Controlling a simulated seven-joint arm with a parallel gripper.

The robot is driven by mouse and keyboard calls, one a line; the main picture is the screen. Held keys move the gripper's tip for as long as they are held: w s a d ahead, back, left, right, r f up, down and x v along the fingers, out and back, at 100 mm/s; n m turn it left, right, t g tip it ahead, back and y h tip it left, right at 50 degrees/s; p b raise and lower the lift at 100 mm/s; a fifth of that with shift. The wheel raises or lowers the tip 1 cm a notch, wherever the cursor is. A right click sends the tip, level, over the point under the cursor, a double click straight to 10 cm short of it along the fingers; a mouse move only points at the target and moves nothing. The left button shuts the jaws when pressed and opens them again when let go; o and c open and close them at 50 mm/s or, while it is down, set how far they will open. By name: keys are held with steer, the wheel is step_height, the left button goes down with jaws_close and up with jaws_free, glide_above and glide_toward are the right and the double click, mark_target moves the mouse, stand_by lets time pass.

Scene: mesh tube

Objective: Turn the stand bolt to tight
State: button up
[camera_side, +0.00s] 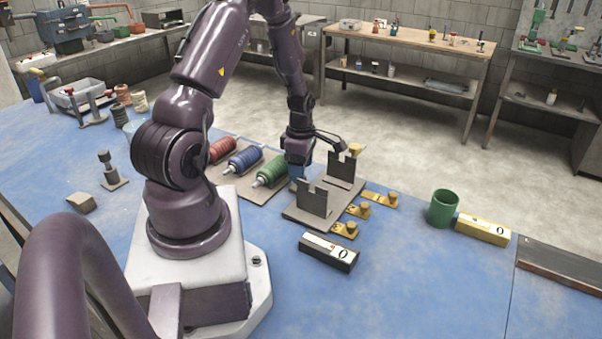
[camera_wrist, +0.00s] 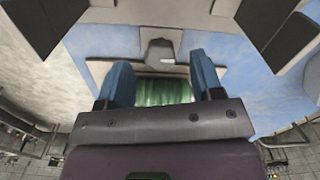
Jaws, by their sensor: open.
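A small grey bolt-like post (camera_side: 105,160) stands upright on a square base at the left of the blue table; it may be the stand bolt, but I cannot tell. I cannot tell how tight it is. My gripper (camera_side: 298,172) is low, far to the right of that post, between the green ribbed roll and a grey stand with two upright notched plates (camera_side: 314,199). In the wrist view, the blue fingers of my gripper (camera_wrist: 163,80) are apart. A green ribbed surface (camera_wrist: 163,92) shows between them, likely the green roll (camera_side: 270,171). Contact is unclear.
Red (camera_side: 222,149) and blue (camera_side: 243,159) ribbed rolls lie left of the green one. Several brass knobbed pieces (camera_side: 345,230) lie right of the stand. A black-and-white box (camera_side: 328,251), green cup (camera_side: 443,207) and yellow box (camera_side: 482,229) stand nearby. The front right table is clear.

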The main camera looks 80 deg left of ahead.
steer(key=shift+f, duration=1.15)
steer(key=c, duration=0.9)
